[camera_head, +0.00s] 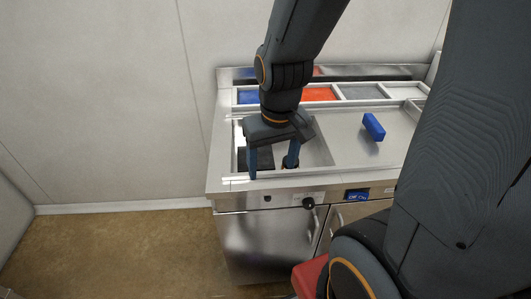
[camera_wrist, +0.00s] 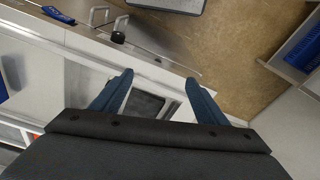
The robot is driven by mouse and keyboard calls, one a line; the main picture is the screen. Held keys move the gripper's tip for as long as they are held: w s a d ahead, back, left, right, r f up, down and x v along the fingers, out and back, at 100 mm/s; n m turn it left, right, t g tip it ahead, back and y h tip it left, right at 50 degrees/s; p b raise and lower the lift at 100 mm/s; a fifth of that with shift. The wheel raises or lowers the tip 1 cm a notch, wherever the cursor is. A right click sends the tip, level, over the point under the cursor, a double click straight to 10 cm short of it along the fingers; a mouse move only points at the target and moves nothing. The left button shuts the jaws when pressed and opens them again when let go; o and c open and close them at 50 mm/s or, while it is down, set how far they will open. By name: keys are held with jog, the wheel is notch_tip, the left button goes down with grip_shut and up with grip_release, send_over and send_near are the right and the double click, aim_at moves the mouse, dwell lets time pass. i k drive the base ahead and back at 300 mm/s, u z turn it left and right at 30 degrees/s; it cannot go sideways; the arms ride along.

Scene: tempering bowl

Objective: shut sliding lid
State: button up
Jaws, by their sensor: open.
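The steel sliding lid (camera_head: 357,148) is a flat panel with a blue block handle (camera_head: 373,126). It lies at the right of the counter top, leaving the left basin (camera_head: 318,152) uncovered. A blue piece, probably the handle, shows at the left edge of the wrist view (camera_wrist: 3,84). My gripper (camera_head: 272,166) is open, pointing down over the basin, left of the handle and apart from it. Its blue fingers (camera_wrist: 160,78) are spread with nothing held. A dark rectangular area (camera_wrist: 146,104) shows below between them; its depth is unclear.
Blue, red and pale bins (camera_head: 319,94) line the back of the steel counter. Its front has a black knob (camera_head: 308,203), a blue label (camera_head: 357,195) and door handles. Brown floor (camera_head: 120,252) lies open in front and left. A blue-filled container (camera_wrist: 304,47) shows at the wrist view's right.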

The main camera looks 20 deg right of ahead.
aim_at(376, 131)
jog(key=u, duration=0.5)
jog(key=k, duration=1.2)
jog(key=z, duration=0.45)
jog(key=i, duration=0.85)
jog(key=z, duration=1.05)
jog(key=i, duration=0.15)
jog(key=u, duration=0.85)
jog(key=k, duration=0.8)
jog(key=z, duration=0.75)
jog(key=i, duration=1)
